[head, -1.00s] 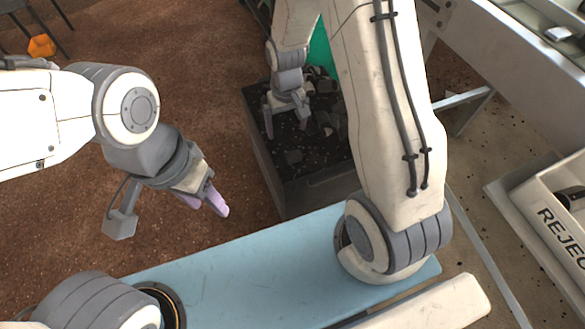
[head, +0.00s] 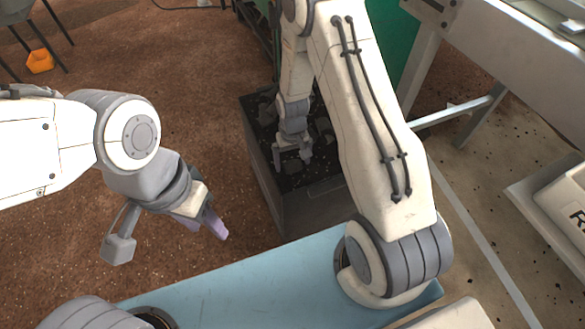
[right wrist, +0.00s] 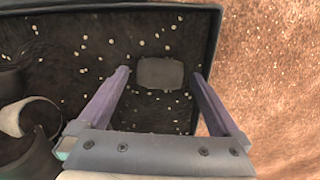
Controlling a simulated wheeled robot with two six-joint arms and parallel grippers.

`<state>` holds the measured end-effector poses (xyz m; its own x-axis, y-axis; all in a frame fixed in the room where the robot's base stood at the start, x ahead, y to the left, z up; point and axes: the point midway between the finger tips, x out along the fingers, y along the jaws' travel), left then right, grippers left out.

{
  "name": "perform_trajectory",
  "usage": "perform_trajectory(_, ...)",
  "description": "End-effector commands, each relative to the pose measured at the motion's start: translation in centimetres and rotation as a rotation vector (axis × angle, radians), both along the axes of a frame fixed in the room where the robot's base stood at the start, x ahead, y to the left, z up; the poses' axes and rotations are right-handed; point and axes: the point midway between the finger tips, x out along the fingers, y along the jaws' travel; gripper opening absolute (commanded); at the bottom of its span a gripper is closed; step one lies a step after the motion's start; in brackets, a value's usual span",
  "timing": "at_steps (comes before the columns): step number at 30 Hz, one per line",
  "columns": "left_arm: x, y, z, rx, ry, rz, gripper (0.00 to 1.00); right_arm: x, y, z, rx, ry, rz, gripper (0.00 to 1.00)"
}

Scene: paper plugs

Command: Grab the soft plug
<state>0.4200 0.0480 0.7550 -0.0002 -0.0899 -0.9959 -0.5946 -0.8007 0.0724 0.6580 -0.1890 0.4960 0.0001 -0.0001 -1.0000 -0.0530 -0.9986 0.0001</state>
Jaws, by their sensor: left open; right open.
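A dark grey, rounded block-like plug (right wrist: 160,72) lies on the speckled floor of the dark bin in the right wrist view. It sits between the open fingers of my right gripper (right wrist: 160,78), with a gap on both sides; I cannot tell the depth between them. In the head view my right gripper (head: 292,164) reaches down into the dark bin (head: 310,205), and I cannot make out this plug there. I cannot tell by sight whether it is soft. My left gripper (head: 208,226) is open and empty over the brown floor, left of the bin.
Other dark pieces and a pale curved piece (right wrist: 16,118) lie at the left in the right wrist view. The bin's wall stands close to my right gripper's right finger. A white reject box (head: 562,205) stands at the right. An orange object (head: 40,62) lies far left.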

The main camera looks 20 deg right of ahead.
Motion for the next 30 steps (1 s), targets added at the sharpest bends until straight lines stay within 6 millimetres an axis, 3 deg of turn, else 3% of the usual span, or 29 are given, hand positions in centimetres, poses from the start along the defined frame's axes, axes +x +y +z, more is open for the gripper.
perform_trajectory(3,0.0,0.0,-0.6,0.0,0.0,0.0,0.5,0.0,0.0,-1.5,0.0,0.001,0.0,1.0)
perform_trajectory(9,0.0,0.0,-0.5,0.0,0.0,0.0,0.5,0.0,0.0,-1.4,0.0,-0.001,0.0,1.0)
perform_trajectory(10,0.0,0.0,-0.5,0.0,0.0,0.0,0.5,0.0,0.0,-1.4,0.0,-0.001,0.0,0.96)
perform_trajectory(15,0.0,0.0,-0.5,0.0,0.0,0.0,0.5,0.0,0.0,-1.4,0.0,0.0,0.0,0.31)
perform_trajectory(16,0.0,0.0,-0.5,0.0,0.0,0.0,0.5,0.0,0.0,-1.4,0.0,0.0,0.0,0.2)
perform_trajectory(17,0.0,0.0,-0.5,0.0,0.0,0.0,0.5,0.0,0.0,-1.4,0.0,0.0,0.0,0.15)
perform_trajectory(25,0.0,0.0,-0.4,0.0,0.0,0.0,0.5,0.0,0.0,-1.2,0.0,0.0,0.0,0.15)
perform_trajectory(30,0.0,0.0,0.2,0.0,0.0,0.0,0.5,0.0,0.0,0.1,0.0,-0.001,0.0,0.15)
